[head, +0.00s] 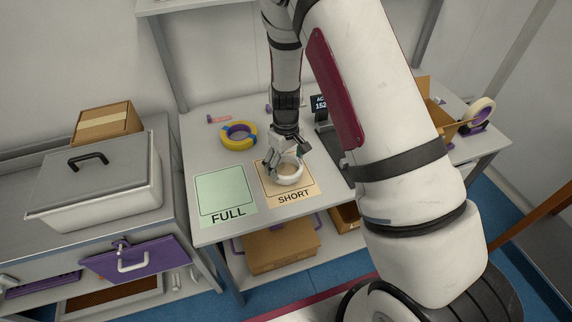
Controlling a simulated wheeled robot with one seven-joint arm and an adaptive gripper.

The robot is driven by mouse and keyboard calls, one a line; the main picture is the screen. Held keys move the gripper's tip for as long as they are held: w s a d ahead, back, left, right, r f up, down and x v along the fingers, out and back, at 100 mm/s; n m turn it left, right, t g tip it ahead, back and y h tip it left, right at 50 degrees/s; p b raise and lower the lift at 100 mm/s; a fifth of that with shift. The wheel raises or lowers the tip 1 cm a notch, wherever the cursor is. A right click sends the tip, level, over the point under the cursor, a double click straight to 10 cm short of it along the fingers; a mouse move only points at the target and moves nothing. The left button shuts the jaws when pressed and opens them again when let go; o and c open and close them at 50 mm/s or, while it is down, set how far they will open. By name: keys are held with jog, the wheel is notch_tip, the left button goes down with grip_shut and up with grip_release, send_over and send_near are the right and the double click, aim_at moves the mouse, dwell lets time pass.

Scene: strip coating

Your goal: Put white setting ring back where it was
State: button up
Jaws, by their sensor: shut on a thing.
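The white setting ring (289,181) is in the head view, on or just above the orange SHORT mat (306,190). My gripper (279,163) comes down from above and is shut on the ring's rim at its upper left. I cannot tell whether the ring touches the mat. The green FULL mat (223,192) lies to the left and is bare. My arm covers part of the table behind the ring.
A yellow and blue ring (238,134) lies on the table (200,151) behind the mats. A dark device with a display (320,103) stands right of my gripper. A lidded grey bin (95,180) stands on the left bench. A tape roll (479,114) is at far right.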

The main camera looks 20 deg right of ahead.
jog(key=shift+f, duration=0.5)
jog(key=shift+f, duration=0.1)
jog(key=o, duration=1.2)
jog(key=shift+o, duration=0.2)
jog(key=s+r+m+t, duration=0.1)
jog(key=s+r, duration=0.1)
jog(key=r, duration=0.9)
jog(key=s+r, duration=0.2)
jog(key=r, duration=0.8)
jog(key=s+r+m+t, duration=0.1)
jog(key=s+r+t, duration=0.1)
jog(key=s+r, duration=0.5)
jog(key=s+r+m+t, duration=0.2)
jog(key=s+r, duration=0.6)
jog(key=s, duration=0.7)
jog(key=shift+s+d+m+b, duration=0.2)
jog(key=shift+m+b, duration=0.1)
jog(key=shift+b, duration=0.1)
